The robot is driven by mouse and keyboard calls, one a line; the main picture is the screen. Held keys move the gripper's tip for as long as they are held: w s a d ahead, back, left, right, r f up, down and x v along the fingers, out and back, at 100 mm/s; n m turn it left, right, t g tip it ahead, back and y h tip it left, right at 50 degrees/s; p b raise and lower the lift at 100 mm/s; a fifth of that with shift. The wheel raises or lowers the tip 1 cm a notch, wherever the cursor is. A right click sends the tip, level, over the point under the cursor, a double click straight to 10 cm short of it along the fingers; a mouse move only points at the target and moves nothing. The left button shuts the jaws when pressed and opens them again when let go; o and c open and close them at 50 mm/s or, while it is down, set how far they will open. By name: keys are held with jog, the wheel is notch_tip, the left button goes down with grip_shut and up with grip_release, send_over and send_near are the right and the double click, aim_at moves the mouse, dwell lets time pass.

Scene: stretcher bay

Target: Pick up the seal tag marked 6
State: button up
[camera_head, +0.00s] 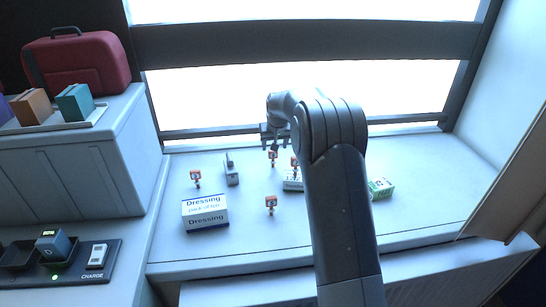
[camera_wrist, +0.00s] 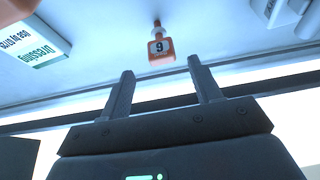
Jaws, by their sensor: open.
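In the wrist view an orange seal tag (camera_wrist: 161,48) with a white label stands ahead of and between my fingertips, apart from them. Its digit looks like a 9 there, but the box lettering in that view is upside down, so upright it reads 6. It appears to be the tag (camera_head: 272,158) just below my gripper (camera_head: 274,135) in the head view. My gripper is open and empty; its two fingers also show in the wrist view (camera_wrist: 160,82). Other tags stand at the left (camera_head: 195,177), in front (camera_head: 271,204) and close right (camera_head: 295,162); their digits are unreadable.
A Dressing box (camera_head: 205,213) and a small grey item (camera_head: 232,172) stand left on the counter. A white box (camera_head: 293,183) is partly hidden by my arm, and a green-white box (camera_head: 381,188) is right. A window (camera_head: 300,95) lies behind. The counter's right side is clear.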

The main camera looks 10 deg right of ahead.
aim_at(273, 153)
jog(key=x, duration=0.6)
jog(key=shift+w+a+f, duration=0.15)
jog(key=shift+w+f, duration=0.1)
jog(key=shift+w, duration=0.05)
jog(key=shift+c, duration=0.4)
jog(key=c, duration=1)
jog(key=shift+o, duration=0.2)
jog(key=shift+r, duration=0.1)
